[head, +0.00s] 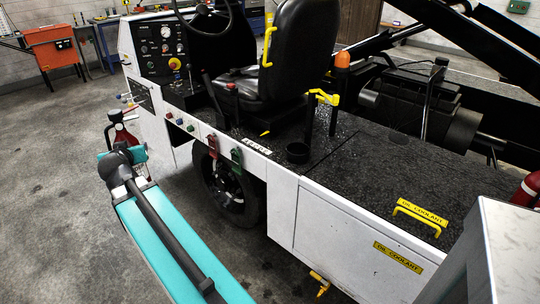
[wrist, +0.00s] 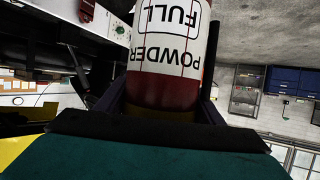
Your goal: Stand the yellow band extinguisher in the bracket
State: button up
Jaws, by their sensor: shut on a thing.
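A red extinguisher (head: 121,132) with a pale label and a dark top shows at the left of the head view, partly hidden behind my arm. In the wrist view the extinguisher (wrist: 172,50) fills the middle, with its "POWDER FULL" label upside down. A dim yellowish strip shows at the edge of its red part. My gripper (wrist: 160,104) is shut on it, with a dark finger on each side. A black round open holder (head: 297,152) stands on the vehicle deck. I cannot tell whether this is the bracket.
The white belt loader has a black seat (head: 300,55), a steering wheel, and a yellow handle (head: 418,217) on its deck. Another red cylinder (head: 525,190) shows at the right edge, partly behind a grey box. An orange cabinet (head: 54,47) stands far left. The floor at left is clear.

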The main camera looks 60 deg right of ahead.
jog(key=s+d+r+m+g+h+p, duration=0.15)
jog(key=s+d+m+g, duration=0.25)
jog(key=s+d, duration=0.5)
jog(key=s+d+r+m+g+h, duration=0.1)
jog(key=s+d+m+g+h, duration=0.25)
jog(key=s+d, duration=0.55)
jog(key=s+d+r+m+g+y, duration=0.1)
jog(key=s+d+r+m+g, duration=0.1)
jog(key=s+d, duration=0.5)
jog(key=s+d+r+m+g+p, duration=0.1)
jog(key=s+d+m+g, duration=0.4)
jog(key=s, duration=0.5)
jog(key=shift+s+d+r+g+y, duration=0.4)
jog(key=shift+d+r+g, duration=0.25)
jog(key=shift+d+r, duration=0.15)
jog(key=shift+d, duration=0.15)
jog(key=p, duration=0.5)
send_near(311, 109)
jog(key=s+d, duration=0.1)
jog(key=d, duration=0.1)
jog(key=s+d, duration=0.1)
jog(key=d, duration=0.1)
jog(key=s+d, duration=0.1)
jog(key=d, duration=0.2)
jog(key=shift+r, duration=0.35)
jog(key=shift+s+f, duration=0.1)
jog(key=shift+f, duration=1.75)
